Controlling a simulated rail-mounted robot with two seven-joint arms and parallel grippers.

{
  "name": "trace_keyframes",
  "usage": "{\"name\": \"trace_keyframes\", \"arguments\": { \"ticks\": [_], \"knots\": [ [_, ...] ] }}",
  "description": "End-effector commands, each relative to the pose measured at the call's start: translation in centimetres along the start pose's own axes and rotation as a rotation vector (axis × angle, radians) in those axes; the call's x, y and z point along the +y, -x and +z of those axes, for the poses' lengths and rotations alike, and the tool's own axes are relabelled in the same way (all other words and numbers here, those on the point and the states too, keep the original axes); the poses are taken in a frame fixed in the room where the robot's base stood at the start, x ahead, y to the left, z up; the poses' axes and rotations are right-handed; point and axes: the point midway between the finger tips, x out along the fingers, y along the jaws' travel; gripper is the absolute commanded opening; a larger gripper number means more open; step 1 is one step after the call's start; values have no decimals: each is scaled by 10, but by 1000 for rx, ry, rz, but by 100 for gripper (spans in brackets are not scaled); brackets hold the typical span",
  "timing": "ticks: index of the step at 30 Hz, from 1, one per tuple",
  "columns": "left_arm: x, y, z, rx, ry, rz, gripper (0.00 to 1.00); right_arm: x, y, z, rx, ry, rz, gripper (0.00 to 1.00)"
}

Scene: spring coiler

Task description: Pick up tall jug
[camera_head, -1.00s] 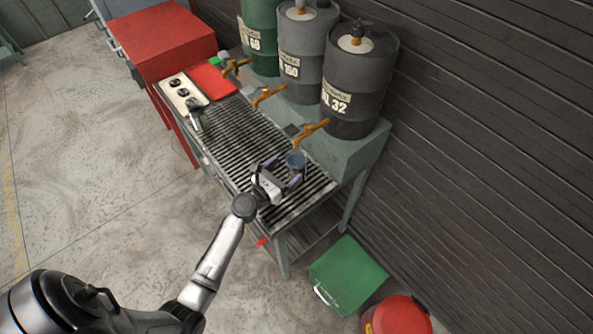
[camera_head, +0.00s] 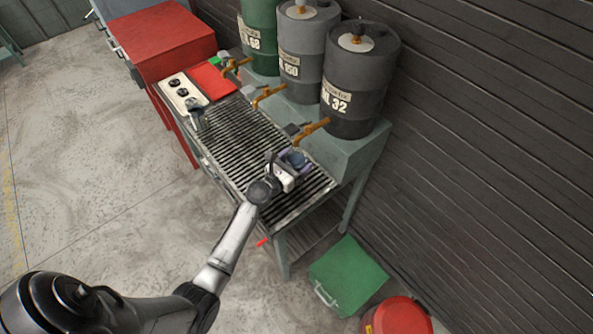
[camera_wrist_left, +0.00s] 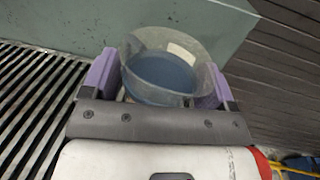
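The tall jug (camera_head: 298,157), a clear vessel with a blue inside, stands upright at the right end of the slatted bench top (camera_head: 238,143), under the tap of the front drum. In the left wrist view the jug (camera_wrist_left: 165,70) fills the space between the purple fingers. My left gripper (camera_head: 293,163) is at the jug, with its fingers spread wide, one on each side. It also shows in the left wrist view (camera_wrist_left: 160,85). Whether the pads press on the jug wall is hard to see. My right gripper is not in view.
Dark drums (camera_head: 360,80) with orange taps (camera_head: 312,132) stand behind the jug on a grey-green ledge. A second small vessel (camera_head: 195,110) stands at the bench's left part, near a white control panel (camera_head: 180,93). A green box (camera_head: 347,275) and red drum (camera_head: 398,316) are on the floor.

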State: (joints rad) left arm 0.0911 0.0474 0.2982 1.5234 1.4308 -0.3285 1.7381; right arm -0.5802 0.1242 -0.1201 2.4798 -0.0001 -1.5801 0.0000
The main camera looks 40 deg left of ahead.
Motion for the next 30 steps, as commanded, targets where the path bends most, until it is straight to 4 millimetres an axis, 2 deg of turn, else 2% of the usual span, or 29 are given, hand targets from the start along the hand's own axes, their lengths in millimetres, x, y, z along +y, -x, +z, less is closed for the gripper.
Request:
{"name": "trace_keyframes", "arguments": {
  "ticks": [2,18,19,20,30],
  "knots": [
    [0,0,0,0,0,0,72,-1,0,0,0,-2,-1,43],
    [0,0,0,0,0,0,21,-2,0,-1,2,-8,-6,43],
    [0,0,1,-1,0,0,21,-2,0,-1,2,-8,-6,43],
    [0,0,1,-1,0,0,15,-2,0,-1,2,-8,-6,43],
    [0,0,9,-2,-2,0,15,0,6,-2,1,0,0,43]
  ]
}}
